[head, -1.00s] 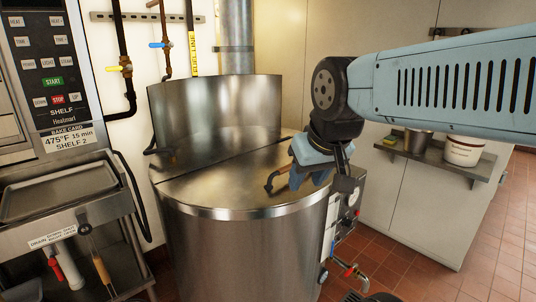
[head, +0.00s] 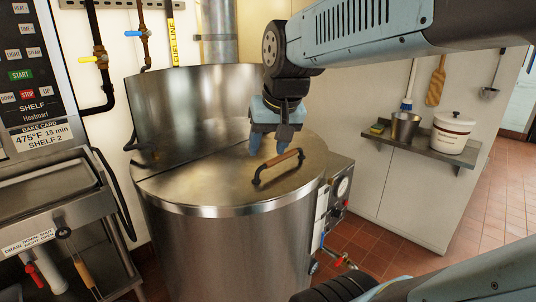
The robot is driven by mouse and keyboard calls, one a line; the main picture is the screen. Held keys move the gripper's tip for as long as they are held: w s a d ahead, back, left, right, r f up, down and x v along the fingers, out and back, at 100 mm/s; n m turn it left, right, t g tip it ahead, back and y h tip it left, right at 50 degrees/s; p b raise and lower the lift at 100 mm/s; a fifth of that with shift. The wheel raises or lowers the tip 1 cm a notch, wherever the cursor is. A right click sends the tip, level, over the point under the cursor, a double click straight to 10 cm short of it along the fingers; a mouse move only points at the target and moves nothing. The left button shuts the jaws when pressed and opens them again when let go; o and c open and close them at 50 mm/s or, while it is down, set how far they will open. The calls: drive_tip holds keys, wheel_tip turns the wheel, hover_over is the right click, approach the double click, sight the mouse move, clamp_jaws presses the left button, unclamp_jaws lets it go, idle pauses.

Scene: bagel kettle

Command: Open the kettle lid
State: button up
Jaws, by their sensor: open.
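The kettle (head: 200,245) is a large steel cylinder in the middle of the head view. Its flat lid (head: 195,188) lies shut across the front part of the top. A curved handle (head: 278,164) with a brown grip and dark ends stands up from the lid's right side. My gripper (head: 270,150) points down over the lid, just behind and left of the handle. Its jaws are open and empty. It looks apart from the handle, but I cannot tell how high the fingertips are above the lid.
A raised steel guard (head: 195,105) stands behind the lid. A gauge and valve box (head: 338,190) sits on the kettle's right side. A wall shelf (head: 425,148) holds a white bucket (head: 452,132) and a metal pot. An oven with a tray (head: 45,185) stands at left. Tiled floor is open at right.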

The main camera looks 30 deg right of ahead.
drive_tip(key=w+d+f+m+g, duration=0.25)
drive_tip(key=w+d+m, duration=0.35)
drive_tip(key=w+d, duration=0.55)
drive_tip(key=w+d+f+m+g, duration=0.1)
drive_tip(key=w+d+f+m, duration=0.2)
drive_tip(key=w+d+m, duration=0.75)
drive_tip(key=w+a+f+n, duration=0.1)
drive_tip(key=w+f, duration=0.1)
drive_tip(key=f, duration=0.2)
drive_tip(key=w+a+f+n, duration=0.1)
drive_tip(key=w+f+n, duration=0.1)
drive_tip(key=f, duration=0.3)
drive_tip(key=w+a+f+n, duration=0.1)
drive_tip(key=w+f+n, duration=0.1)
drive_tip(key=f, duration=0.3)
drive_tip(key=shift+w+t+y, duration=0.2)
drive_tip(key=shift+t+y, duration=0.05)
drive_tip(key=shift+y, duration=0.05)
drive_tip(key=shift+r, duration=0.1)
drive_tip(key=shift+c, duration=0.4)
drive_tip(key=shift+a+r, duration=0.1)
clamp_jaws()
